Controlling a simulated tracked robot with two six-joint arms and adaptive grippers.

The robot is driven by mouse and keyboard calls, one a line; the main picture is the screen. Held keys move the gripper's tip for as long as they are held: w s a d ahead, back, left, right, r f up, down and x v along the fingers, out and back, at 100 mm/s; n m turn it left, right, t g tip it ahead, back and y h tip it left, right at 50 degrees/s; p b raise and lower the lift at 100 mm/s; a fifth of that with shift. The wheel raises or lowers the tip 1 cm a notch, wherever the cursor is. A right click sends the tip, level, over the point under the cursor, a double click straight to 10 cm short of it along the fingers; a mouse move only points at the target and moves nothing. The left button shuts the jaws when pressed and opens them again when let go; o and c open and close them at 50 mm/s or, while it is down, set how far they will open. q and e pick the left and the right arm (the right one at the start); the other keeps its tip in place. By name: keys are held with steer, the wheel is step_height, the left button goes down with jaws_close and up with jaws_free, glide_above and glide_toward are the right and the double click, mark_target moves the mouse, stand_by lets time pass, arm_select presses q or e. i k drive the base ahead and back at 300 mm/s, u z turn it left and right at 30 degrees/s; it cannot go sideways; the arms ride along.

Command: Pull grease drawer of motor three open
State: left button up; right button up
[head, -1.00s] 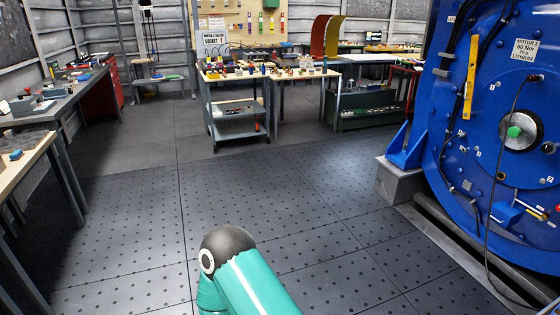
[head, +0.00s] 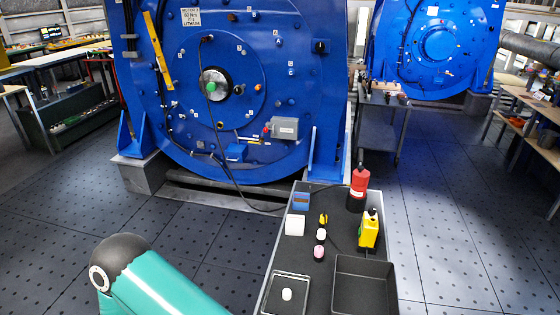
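The large blue motor (head: 215,120) stands at the left centre of the head view. A white label (head: 190,18) on its face reads as motor 3, with 60 Nm and lithium. A small blue box (head: 236,152) juts from its lower face; it may be the grease drawer, but I cannot tell for sure or see whether it is open. A grey box (head: 284,128) sits to the right of it, and a green-tipped hub is at the motor's centre. Neither of my grippers shows; only a teal link of my arm is at the bottom left, apart from the motor.
A dark cart (head: 302,262) with a red tool (head: 357,188), a yellow device (head: 368,230), small items and an empty black tray (head: 362,260) stands in front of the motor's right side. Another blue motor (head: 438,45) is behind right. Perforated floor (head: 130,215) is clear at left.

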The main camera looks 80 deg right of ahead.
mark_target(231, 156)
steer(key=u, duration=1.3)
steer(key=i, duration=0.1)
steer(key=z, duration=2.5)
steer(key=i, duration=0.35)
steer(key=z, duration=0.3)
steer(key=i, duration=1.7)
steer(key=z, duration=0.6)
steer(key=i, duration=1.8)
steer(key=u, duration=0.05)
